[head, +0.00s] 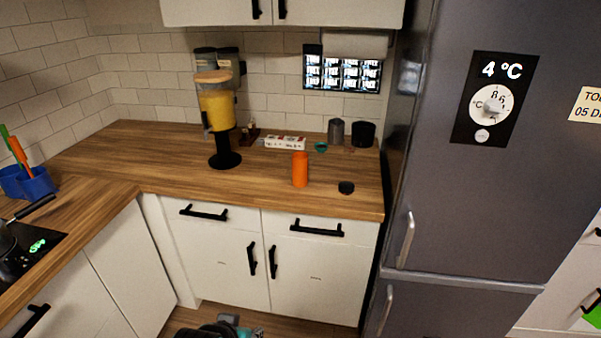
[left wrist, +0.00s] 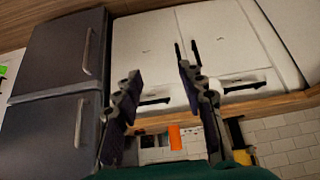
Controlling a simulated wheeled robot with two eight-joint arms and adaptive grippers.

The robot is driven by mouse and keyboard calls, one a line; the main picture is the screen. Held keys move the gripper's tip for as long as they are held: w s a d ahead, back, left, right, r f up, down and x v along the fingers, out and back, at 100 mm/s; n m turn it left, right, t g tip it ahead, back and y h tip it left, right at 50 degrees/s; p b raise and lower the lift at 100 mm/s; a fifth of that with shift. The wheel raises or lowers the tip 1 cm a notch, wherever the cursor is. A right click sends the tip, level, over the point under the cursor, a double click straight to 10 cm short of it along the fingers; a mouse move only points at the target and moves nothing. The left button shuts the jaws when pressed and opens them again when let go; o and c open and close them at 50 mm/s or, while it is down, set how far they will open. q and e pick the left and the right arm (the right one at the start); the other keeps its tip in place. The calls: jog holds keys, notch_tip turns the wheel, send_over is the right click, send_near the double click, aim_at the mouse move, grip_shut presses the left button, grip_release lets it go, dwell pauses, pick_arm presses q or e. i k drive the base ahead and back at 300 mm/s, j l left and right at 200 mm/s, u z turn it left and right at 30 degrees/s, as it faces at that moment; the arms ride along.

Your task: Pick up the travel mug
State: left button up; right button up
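An orange cylinder (head: 300,169), which I take to be the travel mug, stands upright near the front of the wooden counter. A small round black piece (head: 346,187) lies to its right; it may be a lid. In the left wrist view, which is upside down, the orange cylinder (left wrist: 175,137) shows small beyond the fingers. My left gripper (left wrist: 158,72) is open and empty, apart from the mug. In the head view, a dark and teal part of my arm or gripper shows at the bottom edge, below counter height. My right gripper cannot be made out.
A juice dispenser (head: 216,110) stands left of the mug on the counter (head: 130,160). Behind are a white box (head: 285,142), a grey canister (head: 336,132) and a black cup (head: 363,134). A tall fridge (head: 460,190) bounds the right.

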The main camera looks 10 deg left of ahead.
aim_at(300, 170)
jog(key=i+j+z, duration=0.15)
jog(key=i+j, duration=0.2)
jog(key=i+j+z, duration=0.15)
jog(key=i+j, duration=0.15)
jog(key=j, duration=0.15)
jog(key=i+j+z, duration=0.2)
jog(key=j, duration=0.3)
jog(key=i+l, duration=0.05)
jog(key=i, duration=0.05)
